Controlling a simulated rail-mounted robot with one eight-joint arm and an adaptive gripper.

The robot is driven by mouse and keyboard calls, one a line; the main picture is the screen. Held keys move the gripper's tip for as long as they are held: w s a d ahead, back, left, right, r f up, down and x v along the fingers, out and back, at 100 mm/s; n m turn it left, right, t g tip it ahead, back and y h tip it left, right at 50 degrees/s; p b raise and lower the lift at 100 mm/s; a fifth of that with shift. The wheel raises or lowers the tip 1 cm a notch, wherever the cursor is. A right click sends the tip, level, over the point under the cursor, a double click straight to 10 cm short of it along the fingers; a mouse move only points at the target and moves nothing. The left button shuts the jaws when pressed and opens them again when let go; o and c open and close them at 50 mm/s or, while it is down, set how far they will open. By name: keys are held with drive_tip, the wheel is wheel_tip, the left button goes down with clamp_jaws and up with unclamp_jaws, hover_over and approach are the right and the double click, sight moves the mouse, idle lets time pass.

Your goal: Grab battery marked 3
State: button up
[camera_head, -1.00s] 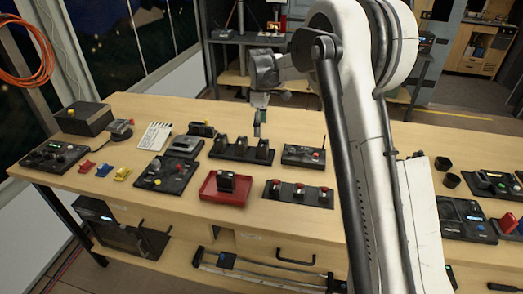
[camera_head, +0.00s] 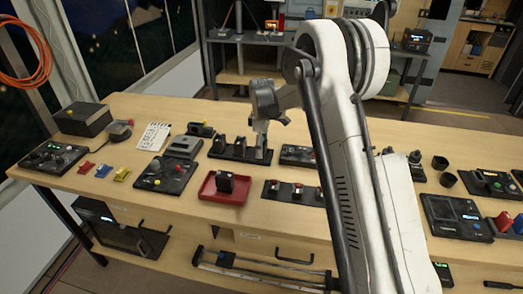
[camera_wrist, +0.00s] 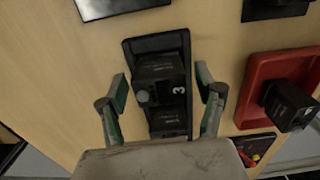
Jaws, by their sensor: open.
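A black battery marked 3 (camera_wrist: 158,68) stands in a black holder (camera_wrist: 152,43), with its white number facing up in the wrist view. My gripper (camera_wrist: 161,84) is open, with one finger on each side of this battery and a visible gap on both sides. Another black battery (camera_wrist: 168,122) stands in the same holder, partly hidden by my gripper's body. In the head view, my gripper (camera_head: 261,130) is over the right end of the holder (camera_head: 232,155), hiding most of the battery there. Two batteries show to its left.
A red tray (camera_head: 207,196) holding one black block (camera_head: 225,183) is in front of the holder. A panel with several red-topped switches (camera_head: 271,189) is to the right of the tray. A control box (camera_head: 297,156) sits right of the holder.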

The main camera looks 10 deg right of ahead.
drive_tip(key=c, duration=1.5)
drive_tip(key=shift+r, duration=0.1)
